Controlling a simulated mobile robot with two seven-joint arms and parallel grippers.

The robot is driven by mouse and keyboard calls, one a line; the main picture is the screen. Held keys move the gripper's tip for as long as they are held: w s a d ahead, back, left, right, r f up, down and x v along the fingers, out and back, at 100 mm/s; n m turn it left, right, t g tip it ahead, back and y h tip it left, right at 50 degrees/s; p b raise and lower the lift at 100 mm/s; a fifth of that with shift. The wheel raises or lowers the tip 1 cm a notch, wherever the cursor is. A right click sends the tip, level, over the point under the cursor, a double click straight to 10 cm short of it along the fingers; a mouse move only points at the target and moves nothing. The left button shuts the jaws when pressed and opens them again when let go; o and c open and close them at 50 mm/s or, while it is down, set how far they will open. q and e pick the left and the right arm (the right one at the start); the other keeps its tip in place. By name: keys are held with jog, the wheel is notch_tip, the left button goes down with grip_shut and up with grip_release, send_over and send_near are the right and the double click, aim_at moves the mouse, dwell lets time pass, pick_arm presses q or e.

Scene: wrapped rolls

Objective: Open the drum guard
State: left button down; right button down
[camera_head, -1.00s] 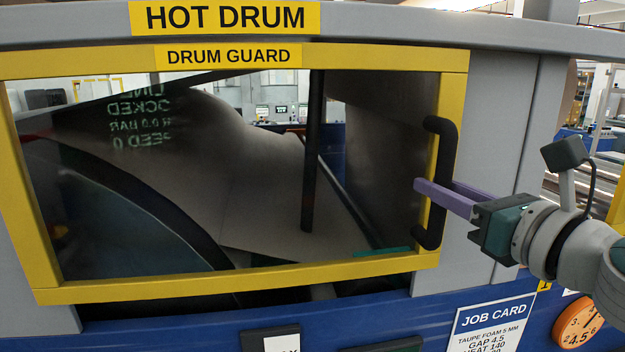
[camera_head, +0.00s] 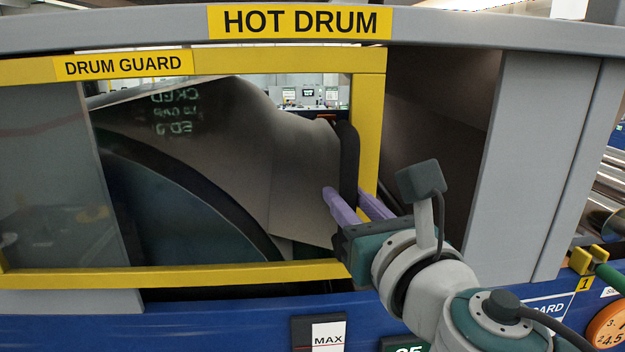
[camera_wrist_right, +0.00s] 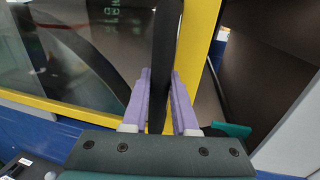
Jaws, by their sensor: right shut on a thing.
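The drum guard (camera_head: 369,125) is a yellow-framed clear panel, and it stands slid to the left, with a gap open between its right edge and the grey post. Its black upright handle (camera_head: 348,165) is on the right side of the frame. My right gripper (camera_head: 360,205) is shut on this handle, with a purple finger on either side. In the right wrist view the black handle (camera_wrist_right: 164,70) runs up between the two purple fingers. The lower part of the handle is hidden behind my gripper in the head view. My left gripper is not in view.
A grey post (camera_head: 530,165) stands right of the opening. A grey beam with the HOT DRUM sign (camera_head: 300,22) runs above. Behind the guard are the taupe sheet (camera_head: 235,150) and dark curved drum (camera_head: 170,215). The blue machine front (camera_head: 220,318) lies below.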

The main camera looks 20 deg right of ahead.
jog(key=w+a, duration=0.1)
jog(key=a, duration=0.2)
jog(key=w+a+b, duration=0.1)
jog(key=a, duration=0.3)
jog(key=w+a, duration=0.1)
jog(key=a, duration=0.3)
jog(key=shift+w+b, duration=0.2)
jog(key=shift+b, duration=0.2)
jog(key=c, duration=0.7)
grip_release()
jog(key=shift+d, duration=0.1)
jog(key=b, duration=0.3)
send_near(247, 187)
jog(key=s, duration=0.5)
jog(key=shift+a, duration=0.35)
